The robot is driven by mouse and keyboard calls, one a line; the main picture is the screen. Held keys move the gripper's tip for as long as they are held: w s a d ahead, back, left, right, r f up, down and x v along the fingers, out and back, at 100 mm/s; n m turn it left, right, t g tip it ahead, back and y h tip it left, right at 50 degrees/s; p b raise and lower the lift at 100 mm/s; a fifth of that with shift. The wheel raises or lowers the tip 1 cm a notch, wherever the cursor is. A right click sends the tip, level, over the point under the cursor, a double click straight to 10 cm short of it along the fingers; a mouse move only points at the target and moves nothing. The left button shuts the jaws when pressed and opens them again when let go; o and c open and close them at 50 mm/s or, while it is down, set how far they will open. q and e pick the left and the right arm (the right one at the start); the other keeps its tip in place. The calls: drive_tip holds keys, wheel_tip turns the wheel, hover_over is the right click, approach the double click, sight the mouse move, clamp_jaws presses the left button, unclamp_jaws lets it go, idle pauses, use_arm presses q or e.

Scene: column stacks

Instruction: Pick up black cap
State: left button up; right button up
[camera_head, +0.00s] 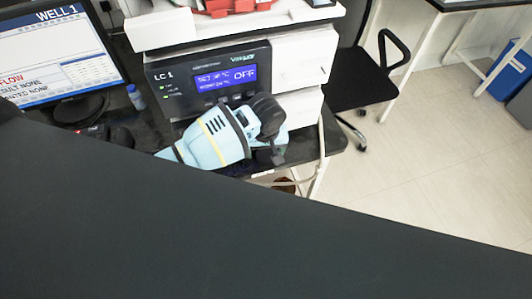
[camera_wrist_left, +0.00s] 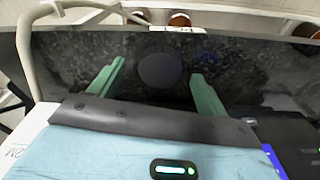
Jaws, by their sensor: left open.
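A dark round disc, which looks like the black cap (camera_wrist_left: 160,71), lies on the black speckled bench top in the left wrist view. My left gripper (camera_wrist_left: 156,82) has its two green fingers wide apart, one on each side of the disc. The fingers look clear of it; the height between them and the bench is hard to tell. In the head view my left gripper (camera_head: 277,156) points down over the bench in front of the instrument, and I cannot make out the cap there. My right gripper does not show.
The LC 1 instrument (camera_head: 210,79) stands right behind my left arm. A monitor (camera_head: 60,55) and a small bottle (camera_head: 136,98) are at the left. The bench edge (camera_head: 335,135) is close on the right, with a black chair (camera_head: 360,90) beyond. A dark surface fills the lower head view.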

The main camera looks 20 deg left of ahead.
use_arm(q)
drive_tip(key=shift+f, duration=0.65)
drive_tip(key=shift+w, duration=0.1)
drive_tip(key=shift+c, duration=0.6)
drive_tip(key=c, duration=0.9)
drive_tip(key=shift+r, duration=0.15)
